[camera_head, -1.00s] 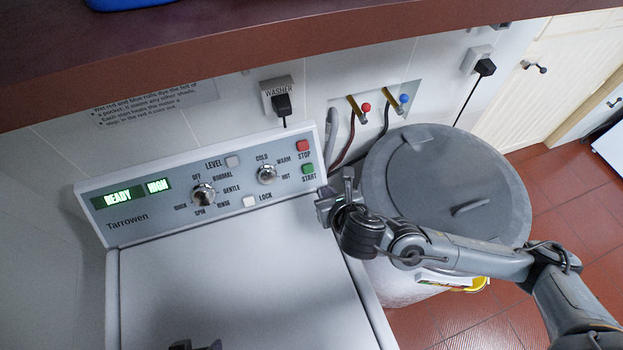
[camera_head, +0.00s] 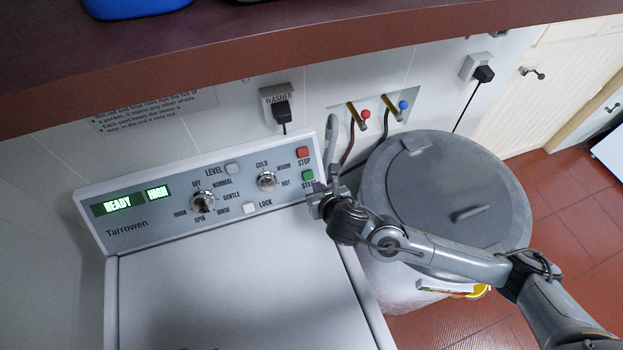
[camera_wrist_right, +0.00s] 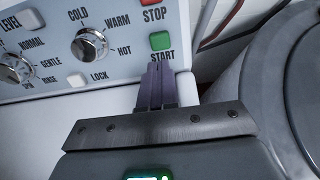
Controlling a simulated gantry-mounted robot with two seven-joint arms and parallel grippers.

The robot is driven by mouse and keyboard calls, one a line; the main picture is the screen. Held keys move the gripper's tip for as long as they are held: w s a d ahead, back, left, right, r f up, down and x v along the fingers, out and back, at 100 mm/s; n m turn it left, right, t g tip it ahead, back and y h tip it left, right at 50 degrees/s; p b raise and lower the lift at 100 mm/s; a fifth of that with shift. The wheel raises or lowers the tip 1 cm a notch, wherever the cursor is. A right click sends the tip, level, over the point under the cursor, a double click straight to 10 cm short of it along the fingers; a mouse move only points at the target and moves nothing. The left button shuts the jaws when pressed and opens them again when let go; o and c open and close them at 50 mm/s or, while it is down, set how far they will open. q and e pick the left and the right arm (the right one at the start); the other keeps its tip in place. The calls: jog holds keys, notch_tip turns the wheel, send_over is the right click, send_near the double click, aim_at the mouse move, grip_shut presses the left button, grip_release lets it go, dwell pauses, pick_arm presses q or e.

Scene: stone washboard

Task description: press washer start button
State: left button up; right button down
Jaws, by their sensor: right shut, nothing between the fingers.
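The washer's control panel (camera_head: 130,222) faces me, with a display reading READY and HIGH. The green START button (camera_head: 308,175) is at its right end, below the red STOP button (camera_head: 302,153). My right gripper (camera_head: 318,190) is shut and empty, with its fingertips just below the START button in the head view. In the right wrist view the shut fingers (camera_wrist_right: 155,85) point at the START label, just under the green button (camera_wrist_right: 160,41). I cannot tell whether they touch the panel.
A grey lidded bin (camera_head: 440,190) stands right of the washer, under my right forearm. A brown shelf (camera_head: 300,40) overhangs the panel. Two taps with hoses (camera_head: 357,118) and a plug (camera_head: 282,110) are on the wall behind. The washer's lid (camera_head: 230,290) is clear.

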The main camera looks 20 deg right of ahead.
aim_at(309, 177)
pick_arm(q)
jog(key=shift+d+r, duration=0.15)
jog(key=shift+r, duration=0.05)
pick_arm(e)
jog(key=x, duration=0.7)
jog(key=shift+w+f, duration=0.2)
